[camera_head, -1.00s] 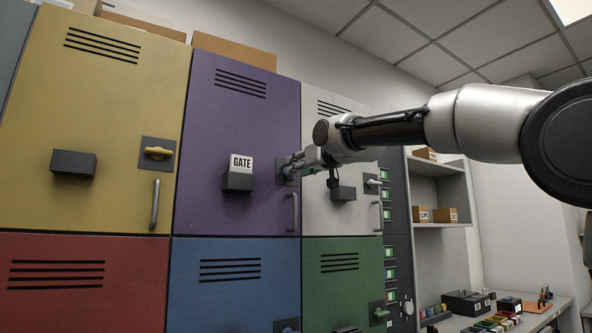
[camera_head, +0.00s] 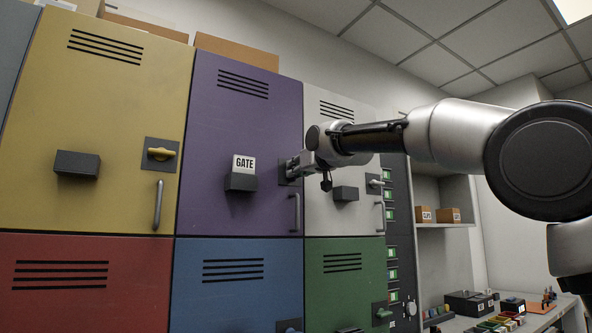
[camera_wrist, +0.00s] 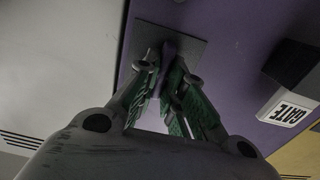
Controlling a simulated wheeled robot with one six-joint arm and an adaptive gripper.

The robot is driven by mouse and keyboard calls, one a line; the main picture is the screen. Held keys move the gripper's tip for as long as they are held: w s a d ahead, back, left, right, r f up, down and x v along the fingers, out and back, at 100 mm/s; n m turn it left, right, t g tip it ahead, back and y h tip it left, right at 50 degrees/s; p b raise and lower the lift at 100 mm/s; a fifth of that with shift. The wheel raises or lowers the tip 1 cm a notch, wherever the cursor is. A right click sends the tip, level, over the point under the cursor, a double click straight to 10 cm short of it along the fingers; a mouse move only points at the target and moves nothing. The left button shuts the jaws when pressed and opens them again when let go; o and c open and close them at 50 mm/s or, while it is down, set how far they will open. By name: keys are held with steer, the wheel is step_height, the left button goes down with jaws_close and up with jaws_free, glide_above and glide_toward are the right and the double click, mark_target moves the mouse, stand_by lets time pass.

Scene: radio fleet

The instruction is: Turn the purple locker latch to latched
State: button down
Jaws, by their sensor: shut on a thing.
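The purple locker (camera_head: 240,130) stands in the upper row between the yellow and the white lockers. Its latch plate (camera_head: 284,172) is dark grey and sits at the door's right edge, partly hidden by my gripper (camera_head: 294,168). In the wrist view, the purple latch handle (camera_wrist: 168,50) stands out from the grey plate (camera_wrist: 190,45), and my gripper (camera_wrist: 166,78) has its green-padded fingers closed on the handle from both sides. The handle's exact angle is hard to judge in the head view because my gripper covers it.
A grey holder with a white GATE card (camera_head: 244,164) is on the purple door, left of the latch. A door handle (camera_head: 295,212) is below the latch. The white locker (camera_head: 335,215) is just right. Shelves (camera_head: 440,195) and a cluttered bench stand further right.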

steer(key=shift+s+a+f+n, duration=0.1)
steer(key=shift+n, duration=2.9)
steer(key=shift+a+f+n, duration=0.1)
steer(key=shift+f+n, duration=0.05)
steer(key=shift+n, duration=2.85)
steer(key=shift+s+a+f+n, duration=0.1)
steer(key=shift+n, duration=2.9)
steer(key=c, duration=1.5)
jaws_free()
steer(key=shift+d, duration=0.15)
